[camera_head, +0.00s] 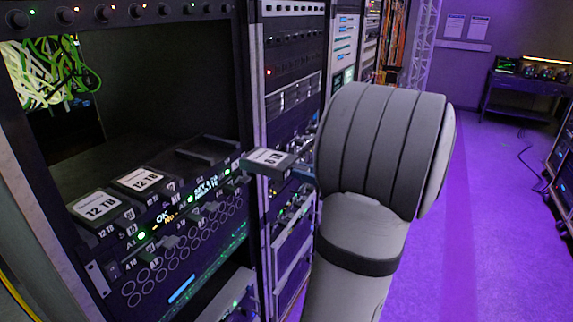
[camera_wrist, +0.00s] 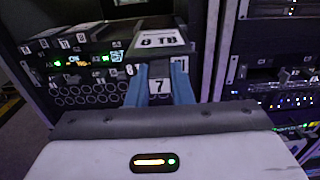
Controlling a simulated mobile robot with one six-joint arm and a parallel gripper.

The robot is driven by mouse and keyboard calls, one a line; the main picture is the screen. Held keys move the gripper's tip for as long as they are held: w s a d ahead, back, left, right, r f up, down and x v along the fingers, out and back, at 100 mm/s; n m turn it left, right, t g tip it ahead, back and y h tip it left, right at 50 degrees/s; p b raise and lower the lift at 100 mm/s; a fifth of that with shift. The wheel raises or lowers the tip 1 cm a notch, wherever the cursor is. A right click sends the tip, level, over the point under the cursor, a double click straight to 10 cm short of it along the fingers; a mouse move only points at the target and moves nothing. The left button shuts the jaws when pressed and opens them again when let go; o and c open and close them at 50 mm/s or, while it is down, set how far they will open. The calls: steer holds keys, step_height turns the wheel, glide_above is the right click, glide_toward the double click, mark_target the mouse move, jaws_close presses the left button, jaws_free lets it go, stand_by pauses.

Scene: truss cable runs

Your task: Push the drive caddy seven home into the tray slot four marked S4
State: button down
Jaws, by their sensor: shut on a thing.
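The drive caddy seven (camera_wrist: 159,86) is a dark block with a white 7 on its front and an 8 TB label on top. My gripper (camera_wrist: 160,76) is shut on it, with a blue finger on each side. In the head view the caddy (camera_head: 268,160) is held out at the right end of the tray, in front of the rack post; my arm hides most of the gripper there. The tray (camera_head: 180,250) has a lit front, and two 12 TB caddies sit in its left part. An open-looking dark bay (camera_head: 207,152) lies right of them. I cannot read S4.
A rack post (camera_head: 255,110) stands just behind the held caddy. Another rack column with lit units (camera_head: 290,98) stands right of it. Green and white cables (camera_head: 45,75) hang inside the rack at the upper left.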

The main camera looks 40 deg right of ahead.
mark_target(261, 160)
steer(key=shift+b+x, duration=0.3)
steer(key=shift+x, duration=2.65)
steer(key=shift+s+a+r, duration=0.1)
steer(key=shift+s+r, duration=0.05)
steer(key=shift+x, duration=1.5)
steer(key=shift+x, duration=1.5)
steer(key=x, duration=0.6)
steer(key=shift+a, duration=0.1)
